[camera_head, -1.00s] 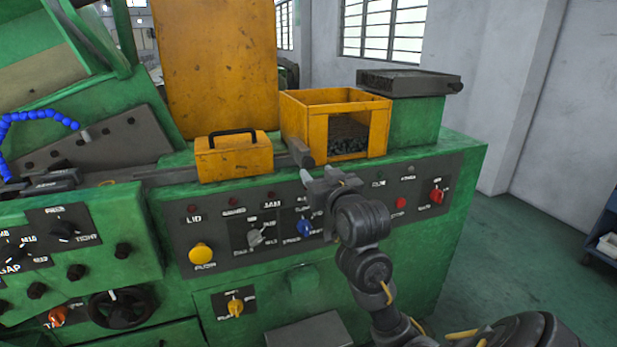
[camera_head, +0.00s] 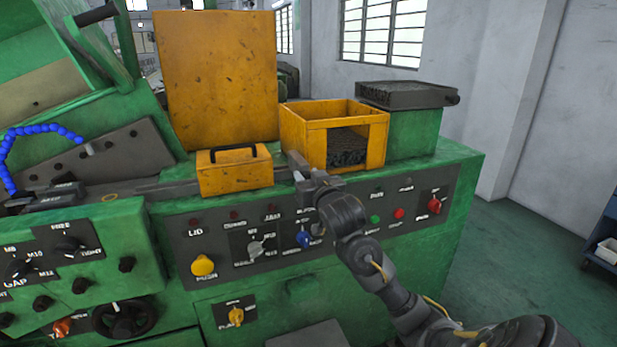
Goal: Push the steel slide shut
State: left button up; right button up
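A grey steel bar (camera_head: 160,190), which looks like the slide, runs along the top of the green machine and passes behind the small yellow box. A grey end block (camera_head: 297,161) shows to the right of that box, in front of the yellow bin. My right gripper (camera_head: 302,181) is just below and in front of this end block. I cannot tell whether they touch. The fingertips are small and partly hidden by the gripper body, so their opening does not show. My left gripper is not in view.
The small yellow box (camera_head: 234,171) with a black handle stands left of my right gripper. The yellow bin (camera_head: 345,112) holds dark pieces. A dark tray (camera_head: 406,95) rests on a green block at the right.

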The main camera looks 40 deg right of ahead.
grip_shut()
jog(key=p+x, duration=0.2)
jog(key=x, duration=0.3)
jog(key=shift+w+d+r, duration=0.1)
jog(key=shift+d+r, duration=0.05)
jog(key=shift+o, duration=0.8)
grip_release()
jog(key=shift+o, duration=1)
jog(key=shift+w, duration=0.2)
jog(key=shift+s, duration=0.1)
